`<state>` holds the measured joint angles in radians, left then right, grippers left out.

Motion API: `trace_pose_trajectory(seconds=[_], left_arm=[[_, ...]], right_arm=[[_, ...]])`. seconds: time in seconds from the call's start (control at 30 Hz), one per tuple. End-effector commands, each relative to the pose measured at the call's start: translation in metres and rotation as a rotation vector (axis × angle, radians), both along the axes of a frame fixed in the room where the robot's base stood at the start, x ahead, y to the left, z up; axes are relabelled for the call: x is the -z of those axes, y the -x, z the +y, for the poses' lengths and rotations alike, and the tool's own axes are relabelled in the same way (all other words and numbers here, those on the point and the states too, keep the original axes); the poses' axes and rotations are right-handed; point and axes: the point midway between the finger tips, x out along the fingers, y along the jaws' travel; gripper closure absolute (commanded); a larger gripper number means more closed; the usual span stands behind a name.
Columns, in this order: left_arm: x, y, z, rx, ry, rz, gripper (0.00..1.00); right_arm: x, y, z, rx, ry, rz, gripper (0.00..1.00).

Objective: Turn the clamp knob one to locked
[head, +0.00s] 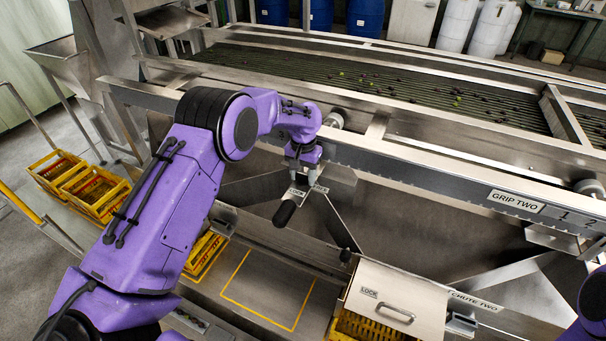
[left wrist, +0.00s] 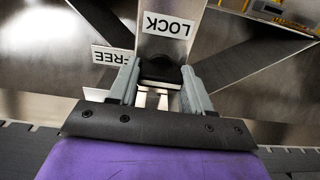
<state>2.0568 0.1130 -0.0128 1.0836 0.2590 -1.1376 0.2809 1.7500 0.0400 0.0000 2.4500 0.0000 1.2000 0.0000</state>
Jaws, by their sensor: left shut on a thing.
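My left gripper (head: 303,172) is at the front face of the steel machine, below its long rail. In the left wrist view, the gripper (left wrist: 160,88) is shut on a dark knob (left wrist: 160,69), which I take as clamp knob one. The fingers hide its sides. A white LOCK label (left wrist: 168,24) is just beyond the knob, and a FREE label (left wrist: 110,55) is to its left, partly covered by a finger. In the head view, a black handle (head: 284,213) hangs just below the gripper. The knob's exact turn cannot be told. My right gripper is out of view.
The rail (head: 430,168) runs above the gripper, with a GRIP TWO label (head: 515,201) at right. A steel lidded box (head: 400,292) marked LOCK stands lower right. Yellow crates (head: 85,185) are at left.

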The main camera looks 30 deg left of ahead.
Motion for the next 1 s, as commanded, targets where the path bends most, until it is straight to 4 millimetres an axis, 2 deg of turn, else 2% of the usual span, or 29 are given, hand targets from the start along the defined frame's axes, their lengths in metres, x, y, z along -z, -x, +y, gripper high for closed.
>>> trace_pose_trajectory(seconds=[0.27, 0.7, 1.0], left_arm=[[-0.001, 0.0, 0.0, 0.106, 0.001, 0.001, 0.82], [-0.001, 0.0, 0.0, 0.439, 0.002, 0.0, 0.81], [0.0, 0.0, 0.0, 0.596, 0.001, 0.0, 0.81]], right_arm=[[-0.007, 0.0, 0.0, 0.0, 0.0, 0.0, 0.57], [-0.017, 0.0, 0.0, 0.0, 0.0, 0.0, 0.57], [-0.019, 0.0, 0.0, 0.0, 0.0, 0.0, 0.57]])
